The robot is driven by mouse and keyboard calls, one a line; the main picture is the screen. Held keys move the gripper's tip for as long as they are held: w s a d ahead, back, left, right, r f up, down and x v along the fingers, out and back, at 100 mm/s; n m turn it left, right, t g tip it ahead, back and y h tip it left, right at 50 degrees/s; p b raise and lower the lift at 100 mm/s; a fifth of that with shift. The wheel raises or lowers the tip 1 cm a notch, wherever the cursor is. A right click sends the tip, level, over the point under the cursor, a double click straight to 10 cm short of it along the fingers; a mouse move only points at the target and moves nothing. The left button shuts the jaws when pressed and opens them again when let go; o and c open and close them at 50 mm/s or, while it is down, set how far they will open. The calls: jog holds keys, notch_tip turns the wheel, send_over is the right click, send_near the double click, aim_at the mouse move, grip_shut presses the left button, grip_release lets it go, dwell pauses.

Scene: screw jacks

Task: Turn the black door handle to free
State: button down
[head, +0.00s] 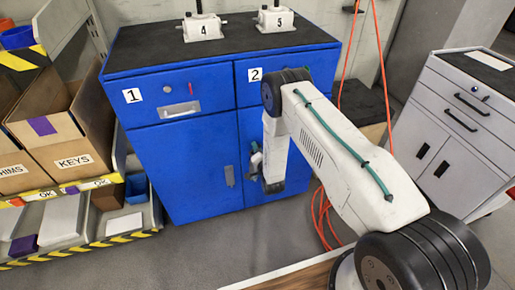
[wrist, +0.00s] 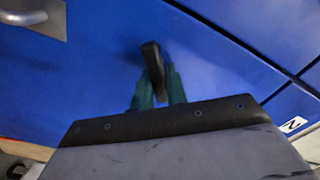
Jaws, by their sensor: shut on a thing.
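The black door handle (wrist: 152,60) sticks up between my gripper's two green fingers in the wrist view, against the blue door. It stands nearly upright in that view, with a slight tilt. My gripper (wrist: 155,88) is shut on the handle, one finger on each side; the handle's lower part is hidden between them. In the head view my gripper (head: 256,160) is at the right-hand lower door of the blue cabinet (head: 180,165), where my arm hides much of the door and the handle cannot be made out.
A silver handle plate (head: 229,176) is on the left-hand door. Drawers labelled 1 and 2 are above. Two white screw jacks, 4 (head: 204,27) and 5 (head: 276,18), stand on top. A bin shelf (head: 85,240) is left, a grey cabinet (head: 455,120) right, and an orange hose (head: 324,215) behind my arm.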

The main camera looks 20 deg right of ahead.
jog(key=m, duration=0.3)
jog(key=shift+d+f+m, duration=0.15)
jog(key=shift+m, duration=0.15)
jog(key=shift+f+m, duration=0.15)
jog(key=shift+m, duration=1.65)
jog(key=c, duration=1.4)
grip_release()
jog(key=s, duration=0.7)
jog(key=shift+s, duration=0.4)
